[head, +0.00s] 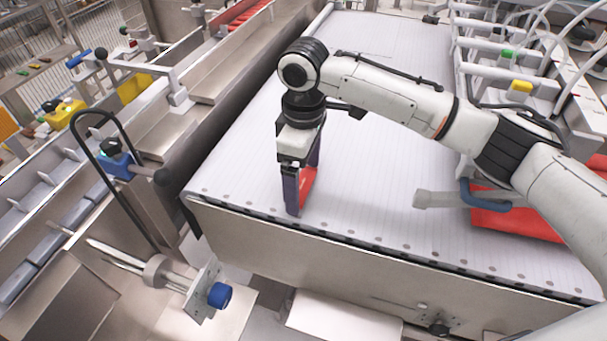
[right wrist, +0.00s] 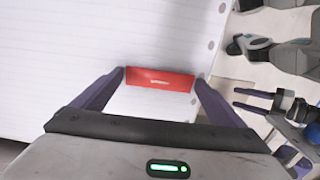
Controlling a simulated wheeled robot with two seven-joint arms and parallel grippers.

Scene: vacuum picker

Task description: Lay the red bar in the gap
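My right gripper (head: 303,188) points down over the near left part of the white conveyor belt, close to its front edge. A red bar (head: 307,184) is between its two dark fingers. In the right wrist view the bar (right wrist: 160,79) spans from one fingertip to the other and appears touched by both, so the gripper (right wrist: 160,85) is shut on it. I cannot tell whether the bar's underside touches the belt. I cannot make out the gap clearly.
The white belt (head: 400,190) is bare around the gripper. A red object (head: 515,222) lies at the right, partly behind my arm. White rails with hoses (head: 500,70) line the far right. A metal lane at the top left holds red pieces (head: 243,16). A blue-knobbed bracket (head: 219,295) sits below left.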

